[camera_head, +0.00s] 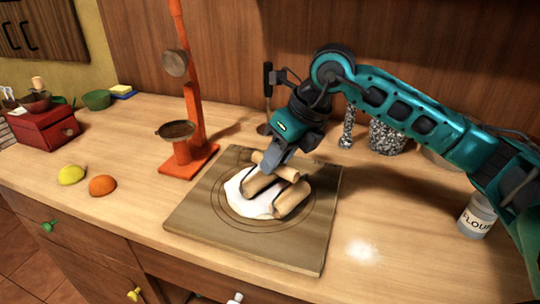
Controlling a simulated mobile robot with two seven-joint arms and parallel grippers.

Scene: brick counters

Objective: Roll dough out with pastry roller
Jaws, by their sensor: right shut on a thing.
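The white dough (243,201) lies roughly in the middle of the wooden board (205,213), inside its engraved circles. The wooden pastry roller (291,198) lies over the right part of the dough, slanting. My right gripper (274,172) reaches down from the right and is shut on wood at the roller, with light wooden pieces showing on both sides of its fingers. The gripper hides part of the roller and the dough's far edge. My left gripper is not in the view.
An orange stand (187,150) with a small bowl rises left of the board. A lemon (72,175) and an orange (102,186) lie at the left front. A flour jar (477,217) stands at right, and spilt flour (362,251) lies by the board. Jars stand behind.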

